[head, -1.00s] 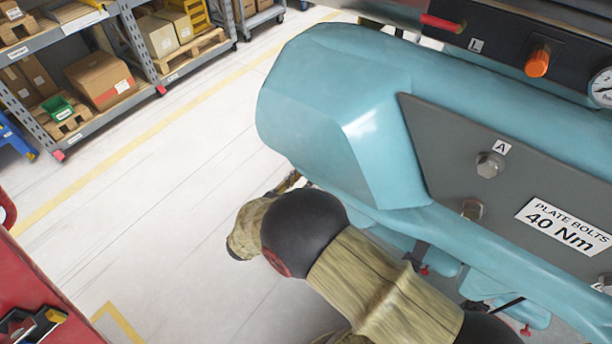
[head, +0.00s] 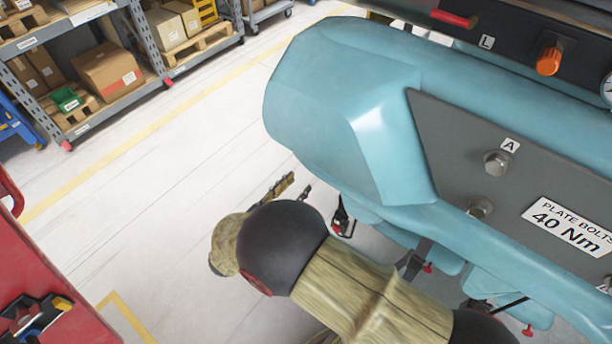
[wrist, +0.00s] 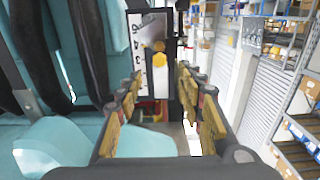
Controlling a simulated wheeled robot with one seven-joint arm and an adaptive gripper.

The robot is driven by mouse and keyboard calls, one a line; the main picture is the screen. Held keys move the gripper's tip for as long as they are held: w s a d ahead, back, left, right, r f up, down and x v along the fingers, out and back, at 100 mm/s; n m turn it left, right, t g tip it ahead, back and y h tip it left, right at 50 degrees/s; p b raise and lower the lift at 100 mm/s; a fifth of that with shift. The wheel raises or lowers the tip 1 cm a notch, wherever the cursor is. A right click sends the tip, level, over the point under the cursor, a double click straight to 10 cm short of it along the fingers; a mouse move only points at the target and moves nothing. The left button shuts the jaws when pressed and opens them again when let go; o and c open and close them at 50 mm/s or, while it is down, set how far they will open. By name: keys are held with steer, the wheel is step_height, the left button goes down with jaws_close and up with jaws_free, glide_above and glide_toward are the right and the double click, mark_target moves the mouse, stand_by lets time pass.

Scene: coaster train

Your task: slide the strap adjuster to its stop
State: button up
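My gripper (head: 293,188) shows in the head view below the teal car body, its two fingers apart. In the wrist view my gripper (wrist: 166,105) is open, with nothing visible between its fingertips. Beyond them stands a white numbered plate (wrist: 139,38) on a dark upright, with a yellow piece (wrist: 159,61) in front of it. Dark straps (wrist: 91,40) run down the teal surface at the left of the wrist view. I cannot tell which part is the strap adjuster; no contact with it shows.
The teal body (head: 330,110) with its grey bolted plate (head: 450,150) fills the right of the head view. A red cabinet (head: 45,270) stands at lower left. Shelving with boxes (head: 105,72) is at upper left. The floor between is clear.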

steer(key=shift+v, duration=2.25)
